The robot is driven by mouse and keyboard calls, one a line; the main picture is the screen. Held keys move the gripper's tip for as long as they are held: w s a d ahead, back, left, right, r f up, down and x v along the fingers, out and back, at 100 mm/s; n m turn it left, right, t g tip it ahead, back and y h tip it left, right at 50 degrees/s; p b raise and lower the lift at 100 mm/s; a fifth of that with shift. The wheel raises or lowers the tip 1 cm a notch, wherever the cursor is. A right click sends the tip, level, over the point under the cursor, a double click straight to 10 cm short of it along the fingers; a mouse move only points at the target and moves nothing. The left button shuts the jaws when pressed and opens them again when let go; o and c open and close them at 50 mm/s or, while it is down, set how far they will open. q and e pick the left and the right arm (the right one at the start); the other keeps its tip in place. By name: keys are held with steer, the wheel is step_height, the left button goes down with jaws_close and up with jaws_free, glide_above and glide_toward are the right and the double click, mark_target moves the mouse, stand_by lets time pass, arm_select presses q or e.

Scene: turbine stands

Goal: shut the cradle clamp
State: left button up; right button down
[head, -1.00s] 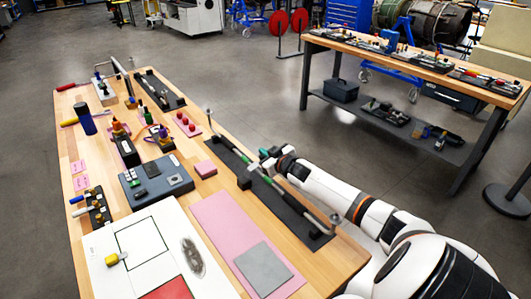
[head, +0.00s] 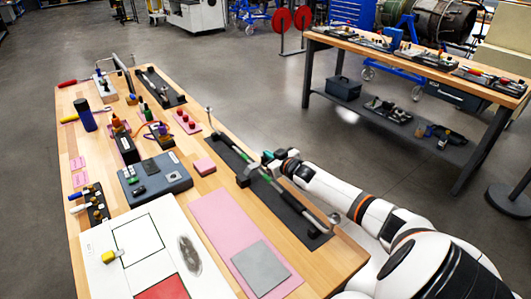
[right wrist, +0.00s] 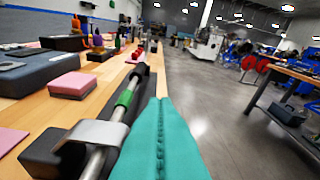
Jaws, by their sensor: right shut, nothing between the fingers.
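The cradle is a dark block (right wrist: 55,150) on a long black base (head: 297,210), which lies along the right side of the bench. A metal rod with green bands (right wrist: 125,97) runs through it. A bent silver clamp strap (right wrist: 95,133) lies across the rod at the block in the right wrist view; I cannot tell whether it is fastened. My right gripper (head: 268,157) is above the base beside the rod. In the right wrist view its teal fingers (right wrist: 159,104) are together and empty, just right of the strap and rod. My left gripper is out of view.
A pink block (head: 204,166) and a pink mat (head: 220,220) with a grey pad (head: 261,266) lie left of the base. A blue-grey case (head: 157,178) stands further left. The floor to the right of the bench is open up to a second bench (head: 425,65).

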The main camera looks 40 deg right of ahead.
step_height(320, 180, up, 5)
steer(key=p, duration=0.5)
arm_select(q)
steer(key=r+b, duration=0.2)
steer(key=b, duration=0.1)
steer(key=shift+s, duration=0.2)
arm_select(e)
steer(key=f+v, duration=0.1)
steer(key=v, duration=0.8)
steer(key=shift+s, duration=0.55)
